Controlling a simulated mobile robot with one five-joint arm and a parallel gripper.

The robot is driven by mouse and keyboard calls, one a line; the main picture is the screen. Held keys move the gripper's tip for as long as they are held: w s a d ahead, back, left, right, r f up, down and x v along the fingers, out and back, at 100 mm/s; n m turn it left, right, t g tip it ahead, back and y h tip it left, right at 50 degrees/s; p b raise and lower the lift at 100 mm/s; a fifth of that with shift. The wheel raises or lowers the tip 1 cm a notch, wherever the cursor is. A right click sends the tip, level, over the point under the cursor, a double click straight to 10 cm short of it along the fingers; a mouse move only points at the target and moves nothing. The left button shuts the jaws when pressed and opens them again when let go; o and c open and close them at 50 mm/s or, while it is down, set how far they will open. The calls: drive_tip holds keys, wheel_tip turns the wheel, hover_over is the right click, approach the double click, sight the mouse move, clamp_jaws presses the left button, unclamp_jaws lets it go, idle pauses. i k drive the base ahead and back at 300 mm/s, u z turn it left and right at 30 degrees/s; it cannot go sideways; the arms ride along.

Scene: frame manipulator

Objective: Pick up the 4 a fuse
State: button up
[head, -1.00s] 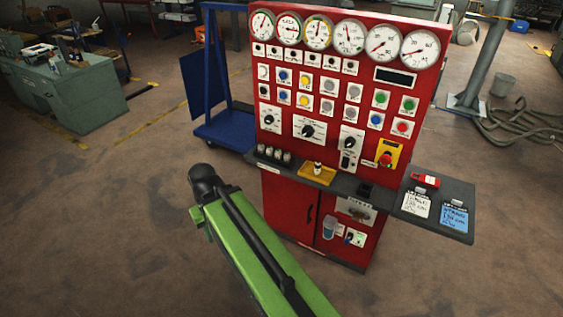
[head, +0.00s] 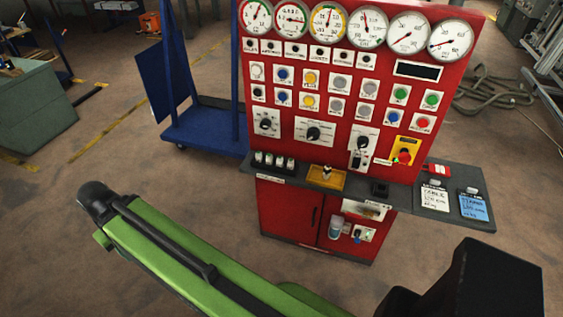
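A small pale fuse (head: 326,172) with a dark top stands in the yellow tray (head: 341,184) on the ledge of the red control panel. Several white and dark fuse-like pieces (head: 273,161) stand in a row on the ledge left of the tray. Their ratings are too small to read, so I cannot tell which is the 4 A fuse. A black part of my arm, perhaps my gripper (head: 470,285), shows at the lower right, cut by the frame. It is apart from the ledge pieces, and no fingertips can be made out.
The red control panel (head: 330,125) carries gauges, buttons and knobs. A side shelf (head: 456,213) at its right holds a red item (head: 436,169) and two tags. A blue cart (head: 200,130) stands left of the panel.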

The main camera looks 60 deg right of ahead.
sight(290, 164)
drive_tip(key=z, duration=0.25)
drive_tip(key=i, duration=0.95)
drive_tip(key=z, duration=0.5)
